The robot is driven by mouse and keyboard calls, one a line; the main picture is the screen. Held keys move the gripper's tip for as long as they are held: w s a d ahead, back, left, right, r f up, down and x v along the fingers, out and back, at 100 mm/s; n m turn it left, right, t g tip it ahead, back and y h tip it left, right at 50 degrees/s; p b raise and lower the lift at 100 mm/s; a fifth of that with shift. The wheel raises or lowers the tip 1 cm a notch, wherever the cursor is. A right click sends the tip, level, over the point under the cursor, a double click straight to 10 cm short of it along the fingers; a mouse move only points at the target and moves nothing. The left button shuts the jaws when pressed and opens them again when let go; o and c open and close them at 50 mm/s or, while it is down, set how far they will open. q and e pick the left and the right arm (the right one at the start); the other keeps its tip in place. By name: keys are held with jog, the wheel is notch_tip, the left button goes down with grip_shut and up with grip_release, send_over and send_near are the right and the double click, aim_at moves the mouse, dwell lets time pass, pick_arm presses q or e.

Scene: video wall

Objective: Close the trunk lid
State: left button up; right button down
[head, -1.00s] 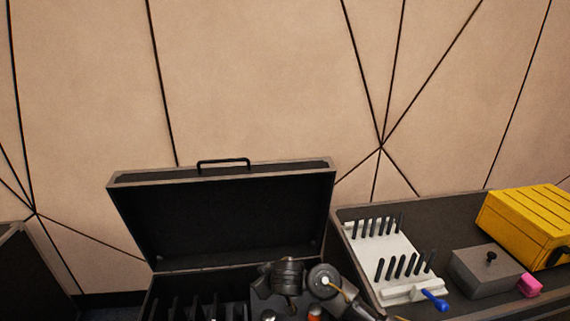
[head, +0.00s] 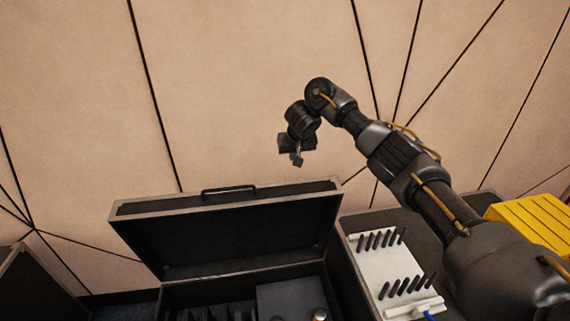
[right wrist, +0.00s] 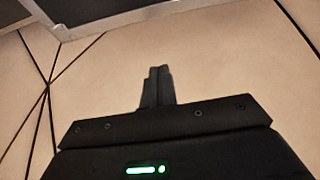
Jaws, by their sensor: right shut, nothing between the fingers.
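The trunk is a black case with grey edging, and its lid (head: 225,237) stands open, tilted back toward the wall. A black handle (head: 229,191) sits on the lid's top edge. The lid's edge also shows at the top of the right wrist view (right wrist: 95,18). My right gripper (head: 297,162) is above the lid's upper right part in the head view, with its fingers shut and empty, pointing down. Its closed fingers show in the right wrist view (right wrist: 157,85), apart from the lid. My left gripper is not in view.
Inside the trunk are dark dividers (head: 210,312) and a grey panel (head: 290,298). To the right, a white rack (head: 385,262) with black pegs and a yellow toolbox (head: 535,222) stand on a dark surface. Another dark case (head: 35,290) is at the left. A panelled wall rises behind.

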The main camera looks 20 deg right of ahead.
jog(key=f+b, duration=0.1)
jog(key=f, duration=0.3)
jog(key=f+b, duration=0.1)
jog(key=f, duration=0.3)
jog(key=shift+w+f, duration=0.2)
jog(key=shift+f, duration=0.15)
dwell(0.6)
jog(key=shift+s+f, duration=0.1)
